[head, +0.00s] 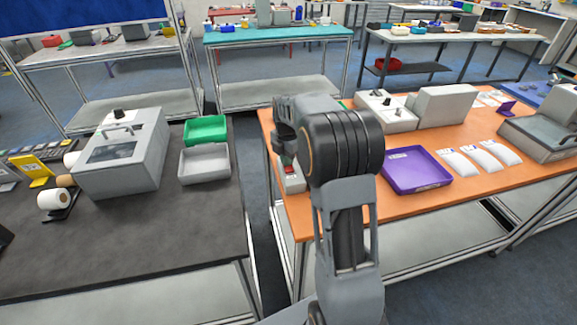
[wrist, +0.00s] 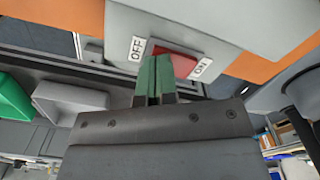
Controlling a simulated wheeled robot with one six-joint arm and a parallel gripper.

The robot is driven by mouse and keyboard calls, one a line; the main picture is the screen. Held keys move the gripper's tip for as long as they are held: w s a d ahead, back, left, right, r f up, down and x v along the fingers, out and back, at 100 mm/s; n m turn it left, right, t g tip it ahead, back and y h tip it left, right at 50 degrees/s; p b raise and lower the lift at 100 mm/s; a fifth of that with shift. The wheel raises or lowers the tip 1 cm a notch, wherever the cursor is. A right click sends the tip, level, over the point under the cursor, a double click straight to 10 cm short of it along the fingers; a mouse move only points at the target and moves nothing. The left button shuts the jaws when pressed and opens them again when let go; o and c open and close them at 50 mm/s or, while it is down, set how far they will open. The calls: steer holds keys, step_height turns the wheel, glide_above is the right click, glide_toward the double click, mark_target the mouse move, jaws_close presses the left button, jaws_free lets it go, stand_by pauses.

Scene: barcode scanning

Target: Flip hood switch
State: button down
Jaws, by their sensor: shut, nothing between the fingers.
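A red rocker switch (wrist: 182,62) sits on a pale grey box (wrist: 205,22) in the wrist view, with an OFF label (wrist: 137,47) on its left and an ON label (wrist: 202,67) on its right. My gripper (wrist: 154,72) is shut and empty, its green fingertips together at the switch's near edge, toward the OFF side. I cannot tell whether they touch it or which way the rocker is tilted. In the head view the switch box (head: 292,180) stands at the left edge of the orange table, partly hidden by my arm. My gripper's fingers are mostly hidden there.
The orange table (head: 420,215) also holds a purple tray (head: 415,168), white packets and grey machines. A dark table (head: 150,235) at left holds a grey windowed box (head: 140,165) and green (head: 205,130) and grey bins (head: 204,165). A narrow floor gap separates the tables.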

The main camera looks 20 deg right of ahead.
mark_target(289, 168)
steer(key=shift+r+p, duration=2.65)
steer(key=shift+r, duration=0.8)
steer(key=m, duration=0.3)
steer(key=shift+f, duration=0.2)
steer(key=m, duration=0.1)
steer(key=s+f+m, duration=0.1)
steer(key=m, duration=0.1)
steer(key=s+f+m, duration=0.1)
steer(key=m, duration=0.1)
steer(key=shift+a, duration=0.25)
steer(key=s+m, duration=0.1)
steer(key=s+a+m, duration=0.1)
steer(key=m, duration=0.1)
steer(key=s+r+m, duration=0.1)
steer(key=m, duration=0.1)
steer(key=shift+s+a, duration=0.35)
steer(key=shift+a, duration=0.05)
steer(key=s+a+r+m+t, duration=0.2)
steer(key=s+a+r+m, duration=0.1)
steer(key=s, duration=0.5)
steer(key=s+a+r+m+t, duration=0.2)
steer(key=s+a+m, duration=0.3)
steer(key=s, duration=0.3)
steer(key=shift+s+r+m, duration=0.15)
steer(key=shift+r+m, duration=0.25)
steer(key=shift+r, duration=0.15)
